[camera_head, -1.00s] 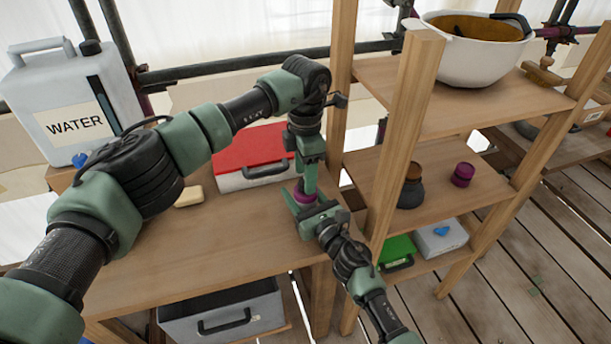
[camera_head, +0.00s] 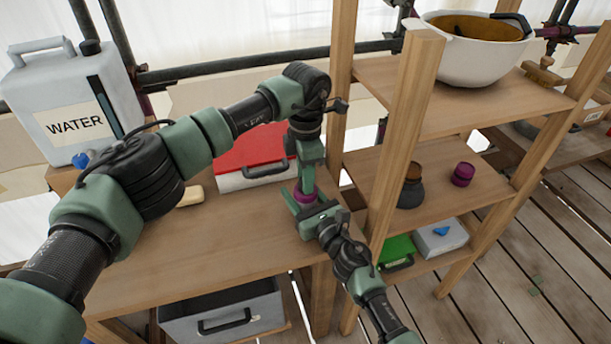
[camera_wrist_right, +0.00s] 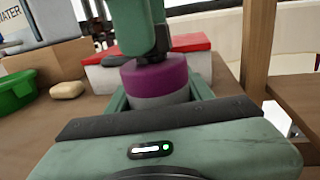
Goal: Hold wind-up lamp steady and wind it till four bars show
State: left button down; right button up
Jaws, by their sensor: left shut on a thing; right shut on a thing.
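The wind-up lamp (camera_head: 304,197) stands near the right end of the wooden table, a small round body with a purple upper part. In the right wrist view the lamp (camera_wrist_right: 155,76) looks upright, with a grey lower part. My right gripper (camera_wrist_right: 160,98) is shut around that lower part from the sides. My left gripper (camera_head: 305,182) comes down from above and is shut on the lamp's top; its dark fingertips (camera_wrist_right: 153,52) hide the winder. No charge bars can be made out in either view.
A red-lidded box (camera_head: 250,150) stands close behind. A yellowish block (camera_head: 190,196) and a white water container (camera_head: 70,100) are to the left. A wooden shelf post (camera_head: 402,140) rises close on the right.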

pick_arm(q)
jog(key=m, duration=0.6)
jog(key=shift+w, duration=0.1)
jog(key=m, duration=0.5)
jog(key=shift+m, duration=0.3)
jog(key=m, duration=1.1)
jog(key=shift+m, duration=0.4)
jog(key=c, duration=1)
grip_release()
jog(key=shift+c, duration=0.2)
notch_tip(320, 180, up, 12)
